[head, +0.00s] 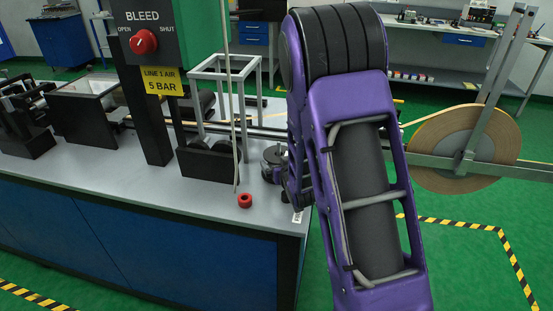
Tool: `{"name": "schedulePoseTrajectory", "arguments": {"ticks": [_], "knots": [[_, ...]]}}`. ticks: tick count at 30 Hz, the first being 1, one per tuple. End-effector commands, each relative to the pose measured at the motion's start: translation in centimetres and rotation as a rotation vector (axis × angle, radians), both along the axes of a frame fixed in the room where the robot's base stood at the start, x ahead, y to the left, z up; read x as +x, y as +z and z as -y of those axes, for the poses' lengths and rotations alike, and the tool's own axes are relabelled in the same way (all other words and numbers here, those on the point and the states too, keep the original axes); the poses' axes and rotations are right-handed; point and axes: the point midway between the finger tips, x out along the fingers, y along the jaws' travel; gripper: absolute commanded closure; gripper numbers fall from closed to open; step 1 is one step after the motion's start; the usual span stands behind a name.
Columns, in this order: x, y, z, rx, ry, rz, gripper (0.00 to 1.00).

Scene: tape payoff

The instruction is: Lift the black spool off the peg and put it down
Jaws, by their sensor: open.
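My purple arm (365,190) fills the middle of the head view and hides part of the bench's right end and what lies behind it. I cannot make out my gripper's fingers. A dark, round, stacked part (273,157) shows at the bench's right end, just left of the arm and partly covered by it. I cannot tell whether it is the black spool on its peg. A large tan tape reel (430,140) stands upright at the right, behind a grey metal bar.
A green panel with a red knob (144,42) rises above. The bench's front strip is mostly clear.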

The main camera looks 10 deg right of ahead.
Motion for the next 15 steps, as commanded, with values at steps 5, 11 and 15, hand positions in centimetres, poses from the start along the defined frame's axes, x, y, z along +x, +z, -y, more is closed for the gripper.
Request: {"name": "schedulePoseTrajectory", "arguments": {"ticks": [5,11,15], "knots": [[-0.02,-0.01,0.01,0.000,0.000,0.000,0.00],[0.00,-0.01,0.00,0.000,0.000,-0.001,0.34],[0.00,-0.01,0.00,0.000,0.000,0.000,0.59]]}}
